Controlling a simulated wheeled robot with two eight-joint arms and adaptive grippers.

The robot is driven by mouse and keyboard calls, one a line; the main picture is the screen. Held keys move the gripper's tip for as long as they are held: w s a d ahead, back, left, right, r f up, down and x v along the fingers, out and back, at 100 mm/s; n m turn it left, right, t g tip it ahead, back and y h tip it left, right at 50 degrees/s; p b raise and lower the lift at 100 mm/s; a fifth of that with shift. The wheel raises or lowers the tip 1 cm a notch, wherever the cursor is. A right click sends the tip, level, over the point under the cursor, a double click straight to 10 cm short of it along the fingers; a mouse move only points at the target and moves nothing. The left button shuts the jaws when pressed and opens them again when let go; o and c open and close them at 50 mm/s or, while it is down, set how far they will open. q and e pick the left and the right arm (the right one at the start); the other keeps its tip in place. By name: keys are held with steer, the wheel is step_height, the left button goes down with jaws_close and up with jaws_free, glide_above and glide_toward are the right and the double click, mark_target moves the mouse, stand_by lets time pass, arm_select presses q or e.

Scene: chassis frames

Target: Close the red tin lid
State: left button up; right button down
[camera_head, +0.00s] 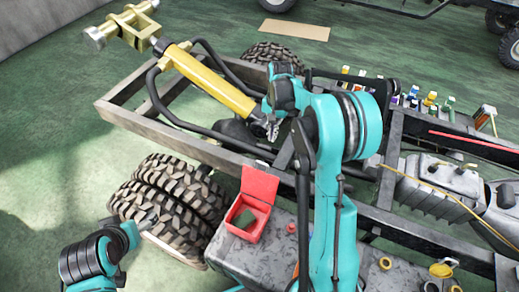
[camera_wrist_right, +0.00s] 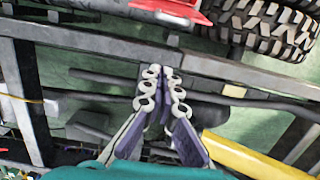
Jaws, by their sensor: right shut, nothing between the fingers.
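The red tin (camera_head: 246,221) stands on a grey metal box at the bottom centre of the head view. Its red lid (camera_head: 260,184) is open and stands up from the tin's far edge. Red parts of the tin (camera_wrist_right: 178,12) show at the top edge of the right wrist view, cut off there. My right gripper (camera_head: 273,131) is above the chassis frame, beyond the tin and apart from it. Its fingers (camera_wrist_right: 161,72) are together and empty in the wrist view. My left gripper (camera_head: 145,224) is small and unclear at lower left, near the big tyres.
A yellow cylinder (camera_head: 210,80) lies across the frame near my right gripper. Big tyres (camera_head: 172,195) stand left of the tin. Several small bottles and cans stand at the upper right.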

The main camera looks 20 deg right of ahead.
step_height(320, 180, down, 10)
steer(key=b, duration=0.3)
steer(key=s+a, duration=0.1)
steer(key=s+a+r, duration=0.2)
steer(key=shift+s+a, duration=0.1)
steer(key=shift+a, duration=0.2)
